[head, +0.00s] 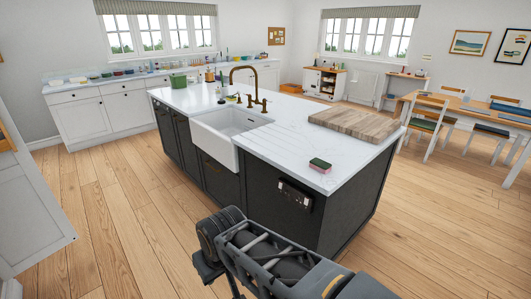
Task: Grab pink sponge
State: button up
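The sponge (320,165) is a small block with a dark green top and a pink side. It lies flat on the white countertop of the kitchen island (265,150), close to its near edge. My dark arm reaches in from the bottom of the head view, in front of and below the sponge. I cannot make out any gripper fingers, and nothing of mine touches the sponge.
A wooden board (353,122) lies on the island behind the sponge. A white sink (228,130) with a brass faucet (245,86) is to the left. The countertop around the sponge is clear. A dining table (460,108) stands at right.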

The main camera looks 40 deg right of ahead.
aim_at(322, 166)
jog(key=z, duration=0.25)
jog(key=i, duration=1.55)
jog(key=z, duration=1.05)
jog(key=i, duration=0.65)
jog(key=z, duration=0.4)
